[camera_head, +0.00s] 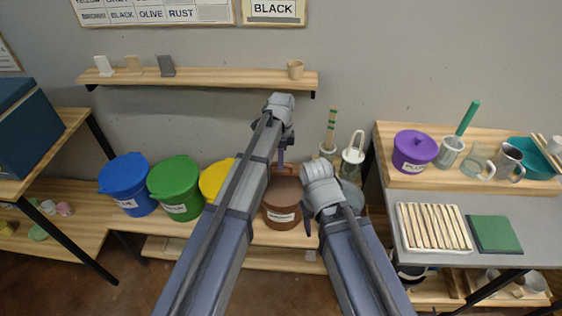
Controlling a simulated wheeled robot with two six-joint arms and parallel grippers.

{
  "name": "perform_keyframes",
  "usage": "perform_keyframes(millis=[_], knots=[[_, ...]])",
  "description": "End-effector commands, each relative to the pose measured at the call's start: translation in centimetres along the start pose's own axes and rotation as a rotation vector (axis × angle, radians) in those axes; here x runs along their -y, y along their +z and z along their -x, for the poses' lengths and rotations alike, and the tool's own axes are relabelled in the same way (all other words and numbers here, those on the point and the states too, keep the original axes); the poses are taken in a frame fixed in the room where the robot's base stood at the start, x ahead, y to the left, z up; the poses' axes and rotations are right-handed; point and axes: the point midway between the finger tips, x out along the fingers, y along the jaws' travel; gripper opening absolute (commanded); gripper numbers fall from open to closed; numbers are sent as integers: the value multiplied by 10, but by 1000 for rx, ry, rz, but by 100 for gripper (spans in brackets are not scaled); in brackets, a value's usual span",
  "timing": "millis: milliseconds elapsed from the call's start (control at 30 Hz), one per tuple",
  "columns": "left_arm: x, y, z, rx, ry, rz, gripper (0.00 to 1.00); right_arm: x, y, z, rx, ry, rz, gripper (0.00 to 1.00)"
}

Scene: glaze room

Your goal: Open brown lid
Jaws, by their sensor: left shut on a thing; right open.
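The brown bucket (281,214) with a white label stands on the low wooden bench in the middle of the head view. Its brown lid (285,189) is at the bucket's top; I cannot tell whether it is seated or slightly raised. My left gripper (281,163) points down above the lid and is shut on it; the grip point is small and partly hidden. My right gripper (308,228) is open, low by the bucket's right side, with its fingers pointing down. My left arm hides part of the bucket's left side.
Blue (124,184), green (176,187) and yellow (214,180) buckets stand to the left; my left arm partly covers the yellow one. A grey-lidded container (351,196) is partly hidden behind my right arm. A purple bucket (414,152) stands on the right-hand riser. A wall shelf (205,78) hangs above.

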Motion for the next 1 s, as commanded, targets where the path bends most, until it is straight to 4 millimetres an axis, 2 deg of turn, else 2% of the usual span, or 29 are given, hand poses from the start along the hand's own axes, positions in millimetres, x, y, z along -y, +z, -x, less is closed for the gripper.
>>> perform_keyframes(millis=[33,67,300,667,867,1000], knots=[[8,0,-1,0,-17,2,0,0,0,-1,0,0,0,50],[8,0,-1,0,-17,2,17,0,0,-1,0,0,0,50],[6,0,0,-1,-15,1,44,0,0,-1,0,0,0,50],[3,0,2,-2,-12,0,45,0,0,2,0,0,0,50],[3,0,16,-2,-12,0,45,-2,1,16,0,0,0,50],[3,0,32,-1,-12,1,45,-3,2,32,0,0,0,50]])
